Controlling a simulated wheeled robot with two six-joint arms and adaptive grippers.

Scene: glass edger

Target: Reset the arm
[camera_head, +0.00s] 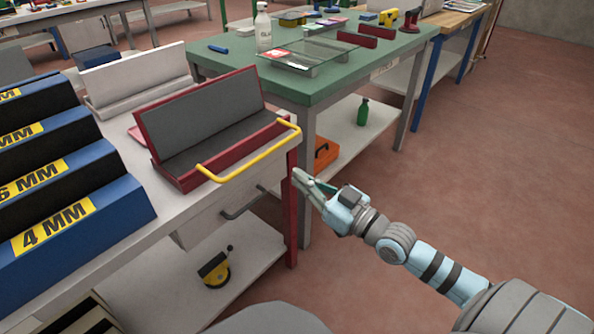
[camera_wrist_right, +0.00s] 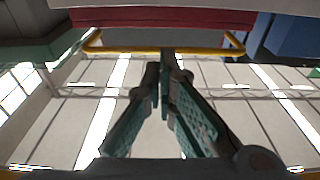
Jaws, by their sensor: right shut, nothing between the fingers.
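My right gripper (camera_head: 299,180) comes in from the lower right in the head view. It is beside the red leg of the white workbench, below and right of the yellow handle. Its fingertips meet in the right wrist view (camera_wrist_right: 165,70), with nothing between them. The red holder with grey padded faces (camera_head: 209,115) stands on the bench. Its yellow handle (camera_head: 250,162) sticks out over the front edge. The handle also crosses the top of the wrist view (camera_wrist_right: 130,50), apart from the fingers. My left gripper is not in view.
A blue stepped rack (camera_head: 130,215) with thickness labels stands at left. A white holder (camera_head: 134,78) sits behind the red one. A green-topped table (camera_head: 225,69) with glass and a bottle (camera_head: 263,27) is behind. A yellow-black tool (camera_head: 214,271) lies on the lower shelf. The floor at right is clear.

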